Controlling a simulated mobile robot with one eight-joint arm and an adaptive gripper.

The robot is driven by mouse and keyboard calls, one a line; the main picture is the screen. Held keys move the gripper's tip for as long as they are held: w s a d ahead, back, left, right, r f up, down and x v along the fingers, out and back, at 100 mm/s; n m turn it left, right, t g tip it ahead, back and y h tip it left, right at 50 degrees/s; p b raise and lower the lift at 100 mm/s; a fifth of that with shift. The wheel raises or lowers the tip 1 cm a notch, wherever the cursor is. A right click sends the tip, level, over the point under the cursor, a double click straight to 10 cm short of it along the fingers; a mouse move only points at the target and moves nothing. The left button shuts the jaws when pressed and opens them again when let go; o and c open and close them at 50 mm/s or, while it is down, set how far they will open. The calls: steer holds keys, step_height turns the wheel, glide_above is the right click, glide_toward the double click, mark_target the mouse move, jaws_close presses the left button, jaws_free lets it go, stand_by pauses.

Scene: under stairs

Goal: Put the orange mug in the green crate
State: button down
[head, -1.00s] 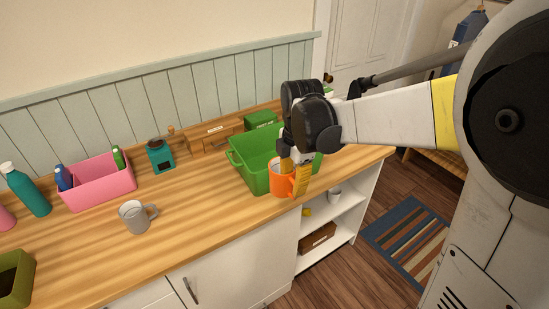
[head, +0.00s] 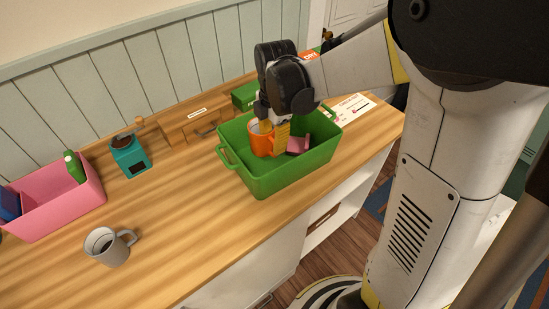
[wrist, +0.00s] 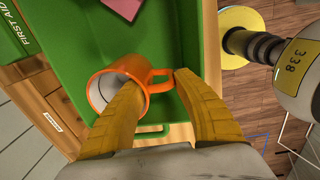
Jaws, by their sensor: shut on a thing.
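The orange mug (head: 259,145) is held by my gripper (head: 279,134) over or inside the opening of the green crate (head: 282,181). In the wrist view the mug (wrist: 103,92) is tilted, with its mouth to the left, and the fingers (wrist: 157,84) are at its wall and handle. The green crate's floor (wrist: 160,45) shows behind it. I cannot tell whether the mug touches the crate floor. A pink item (head: 298,145) lies in the crate beside the mug.
A grey mug (head: 108,248) stands on the wooden counter at the front left. A pink bin (head: 60,208), a teal grinder (head: 129,157) and a wooden drawer box (head: 200,126) stand further back. A paper (head: 350,104) lies right of the crate. Counter between grey mug and crate is clear.

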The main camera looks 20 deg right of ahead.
step_height(320, 180, down, 9)
steer(key=shift+w+r+b, duration=0.1)
steer(key=shift+r+b, duration=0.1)
steer(key=shift+b, duration=0.9)
steer(key=shift+f, duration=0.15)
steer(key=c, duration=1)
jaws_free()
